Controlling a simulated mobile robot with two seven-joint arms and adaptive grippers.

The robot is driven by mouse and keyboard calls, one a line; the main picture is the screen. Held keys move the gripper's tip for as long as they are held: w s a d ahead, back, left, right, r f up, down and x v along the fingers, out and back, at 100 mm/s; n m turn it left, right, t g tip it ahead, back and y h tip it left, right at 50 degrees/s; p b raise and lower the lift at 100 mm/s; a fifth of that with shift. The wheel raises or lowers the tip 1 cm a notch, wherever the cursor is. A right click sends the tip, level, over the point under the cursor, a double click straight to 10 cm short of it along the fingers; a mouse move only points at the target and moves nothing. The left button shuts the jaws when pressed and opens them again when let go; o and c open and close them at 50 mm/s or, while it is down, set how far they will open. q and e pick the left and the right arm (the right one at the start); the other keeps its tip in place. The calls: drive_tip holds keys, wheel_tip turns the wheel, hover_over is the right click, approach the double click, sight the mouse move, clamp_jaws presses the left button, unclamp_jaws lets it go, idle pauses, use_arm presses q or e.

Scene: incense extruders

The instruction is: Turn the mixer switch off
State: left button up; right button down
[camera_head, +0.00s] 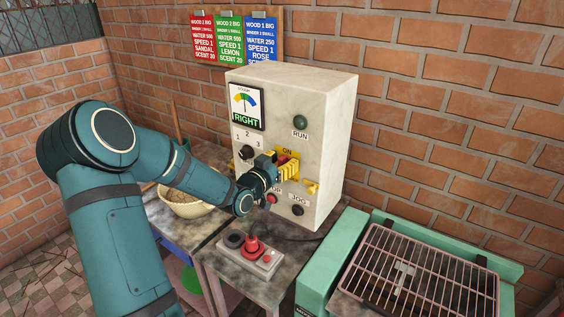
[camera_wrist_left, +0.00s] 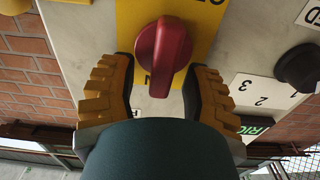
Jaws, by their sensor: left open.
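The mixer switch is a red knob (camera_wrist_left: 163,52) on a yellow plate (camera_wrist_left: 207,20), seen close up in the wrist view. Its grip stands nearly upright there, its lower end over the ON lettering, partly covered. The plate's other label is cut off at the top edge. In the head view the plate (camera_head: 291,153) with ON on it sits on the pale control box (camera_head: 325,110), and the knob is mostly hidden by my gripper. My left gripper (camera_wrist_left: 159,68) is open, with one yellow finger on each side of the knob and gaps visible. My right gripper is out of view.
A speed selector (camera_head: 246,152), a green RUN button (camera_head: 300,122), a red button (camera_head: 271,198) and a black JOG button (camera_head: 298,210) are close by. Below stands a red-topped control (camera_head: 253,247). A bowl (camera_head: 182,209) is left, a wire rack (camera_head: 430,275) right.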

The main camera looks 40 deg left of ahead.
use_arm(q)
clamp_jaws()
drive_tip(key=shift+n, duration=0.3)
drive_tip(key=n+p, duration=0.1)
drive_tip(key=n, duration=0.1)
drive_tip(key=shift+a+r+n+p, duration=0.1)
drive_tip(key=shift+a+n+p, duration=0.15)
drive_tip(key=shift+n+p, duration=0.15)
drive_tip(key=n+p, duration=0.1)
drive_tip(key=n, duration=0.4)
drive_tip(key=a+f+n+p, duration=0.1)
drive_tip(key=n+p, duration=0.1)
drive_tip(key=n, duration=0.2)
drive_tip(key=f+n+p, duration=0.1)
drive_tip(key=n+p, duration=0.1)
drive_tip(key=n, duration=0.3)
drive_tip(key=shift+s+a+n, duration=0.1)
drive_tip(key=shift+a+n, duration=0.1)
drive_tip(key=shift+n, duration=0.1)
drive_tip(key=shift+p, duration=0.3)
